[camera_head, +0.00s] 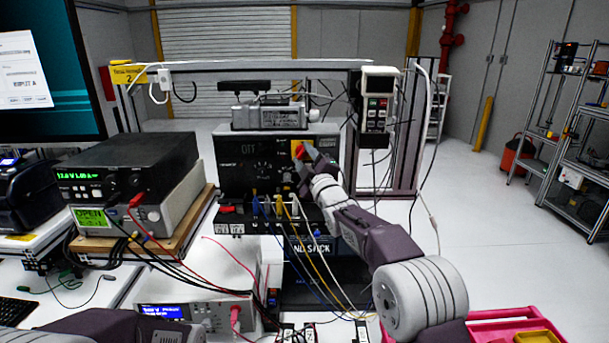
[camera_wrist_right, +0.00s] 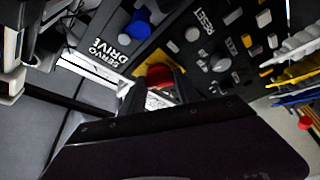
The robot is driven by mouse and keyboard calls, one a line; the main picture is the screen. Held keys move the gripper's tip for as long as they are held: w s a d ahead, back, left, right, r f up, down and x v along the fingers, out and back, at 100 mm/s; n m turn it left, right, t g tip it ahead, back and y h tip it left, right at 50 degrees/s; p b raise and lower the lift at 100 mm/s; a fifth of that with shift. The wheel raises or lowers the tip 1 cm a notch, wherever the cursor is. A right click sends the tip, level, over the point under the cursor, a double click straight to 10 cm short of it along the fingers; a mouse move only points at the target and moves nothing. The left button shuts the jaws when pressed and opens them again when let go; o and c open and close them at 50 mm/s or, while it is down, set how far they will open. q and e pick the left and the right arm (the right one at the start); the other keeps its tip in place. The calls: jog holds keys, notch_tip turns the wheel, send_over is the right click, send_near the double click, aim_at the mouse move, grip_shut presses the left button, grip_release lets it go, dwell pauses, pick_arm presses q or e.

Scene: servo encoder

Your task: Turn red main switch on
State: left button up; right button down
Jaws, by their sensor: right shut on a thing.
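The red main switch (camera_head: 299,151) sits on a yellow plate (camera_head: 296,145) on the front of the black control box (camera_head: 240,180). My right gripper (camera_head: 306,164) reaches it from the lower right and is shut on it, covering part of it. In the right wrist view the red switch (camera_wrist_right: 160,76) shows beyond the dark gripper body, with the yellow plate (camera_wrist_right: 179,77) around it. The fingertips are mostly hidden there, and the switch's exact angle is hard to tell. My left gripper is out of view; only my left arm shows at bottom left.
Red, blue, yellow and white cables (camera_head: 285,235) hang from the box's lower front, close to my right arm. Stacked power supplies (camera_head: 125,175) stand at left. A hand-held pendant (camera_head: 377,105) hangs on the frame at right. A pink tray (camera_head: 510,323) is at bottom right.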

jog(key=m+b, duration=0.1)
jog(key=m, duration=0.1)
jog(key=m+t+h+b, duration=0.1)
jog(key=m+b, duration=0.1)
jog(key=m+t+h+b, duration=0.1)
jog(key=m+b, duration=0.1)
jog(key=m, duration=0.1)
jog(key=shift+a+f, duration=0.15)
jog(key=shift+f, duration=0.15)
jog(key=m+h, duration=0.1)
jog(key=m, duration=0.2)
jog(key=shift+r+m+t+h, duration=0.15)
jog(key=shift+m+t+h, duration=0.25)
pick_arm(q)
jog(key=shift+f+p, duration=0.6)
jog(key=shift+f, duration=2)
pick_arm(e)
jog(key=shift+a+m+h, duration=0.1)
jog(key=shift+m+h, duration=1.1)
jog(key=shift+m, duration=1.2)
jog(key=shift+m+t, duration=0.3)
jog(key=shift+m, duration=0.1)
jog(key=c, duration=0.9)
grip_release()
